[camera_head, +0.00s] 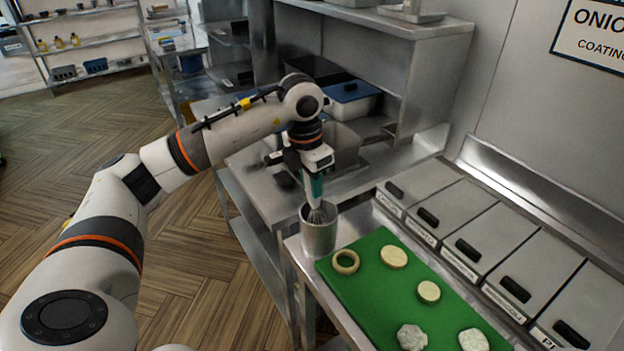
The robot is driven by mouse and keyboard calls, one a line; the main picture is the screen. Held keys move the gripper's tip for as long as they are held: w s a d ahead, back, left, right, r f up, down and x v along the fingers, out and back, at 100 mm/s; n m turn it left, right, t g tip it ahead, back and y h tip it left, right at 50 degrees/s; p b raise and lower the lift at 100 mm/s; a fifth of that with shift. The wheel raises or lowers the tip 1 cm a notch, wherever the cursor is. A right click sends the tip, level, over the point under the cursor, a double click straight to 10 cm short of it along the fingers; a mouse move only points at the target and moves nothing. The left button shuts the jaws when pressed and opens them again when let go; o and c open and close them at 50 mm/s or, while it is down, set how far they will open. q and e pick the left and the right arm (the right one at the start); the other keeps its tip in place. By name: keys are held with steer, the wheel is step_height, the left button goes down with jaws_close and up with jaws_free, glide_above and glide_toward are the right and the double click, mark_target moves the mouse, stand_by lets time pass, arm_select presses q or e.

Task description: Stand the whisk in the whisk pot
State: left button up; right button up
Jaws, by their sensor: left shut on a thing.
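The whisk pot (319,237) is a grey metal cylinder standing upright at the near left corner of the counter, beside the green board. My left gripper (311,172) is above the pot, pointing down and shut on the whisk. The whisk's teal handle (317,187) hangs below the fingers. Its wire head (318,215) is at the pot's mouth, with its lower end seemingly inside the rim; how deep it goes is hidden by the pot's wall. My right gripper is not in view.
The green board (375,290) holds several pale round pieces to the right of the pot. Lidded grey bins (470,235) line the counter behind it. A steel shelf unit (390,55) with a blue-lidded container (351,97) stands behind my arm. Wooden floor lies open at left.

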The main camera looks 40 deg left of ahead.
arm_select(q)
steer(key=o, duration=1.1)
steer(key=r, duration=0.7)
steer(key=s+r, duration=0.1)
steer(key=r, duration=0.3)
steer(key=shift+s+a+r+b, duration=0.1)
steer(key=shift+a+b, duration=0.15)
steer(key=shift+b, duration=0.05)
steer(key=shift+s+r, duration=0.1)
steer(key=shift+r, duration=0.3)
